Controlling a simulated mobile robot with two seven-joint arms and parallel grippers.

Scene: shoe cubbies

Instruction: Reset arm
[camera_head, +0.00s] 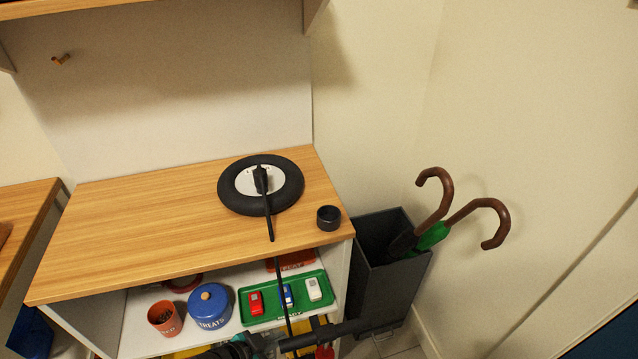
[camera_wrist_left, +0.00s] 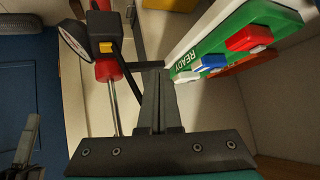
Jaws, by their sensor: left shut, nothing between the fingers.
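My left gripper (camera_head: 352,327) comes in at the bottom of the head view, in front of the lower shelf of the cabinet. Its dark fingers show in the left wrist view (camera_wrist_left: 153,75), pressed together with nothing between them. The green tray (camera_head: 259,317) on that shelf lies just behind and above the gripper in the head view. The tray (camera_wrist_left: 216,45), with its "READY" label, is at the upper right of the wrist view, apart from the fingers.
The tray holds a red (camera_head: 256,303), a blue (camera_head: 287,295) and a white item (camera_head: 314,289). A blue treats jar (camera_head: 210,308) and an orange cup (camera_head: 164,317) stand left. A grey umbrella bin (camera_head: 395,285) stands right. A screwdriver (camera_wrist_left: 107,72) shows in the wrist view.

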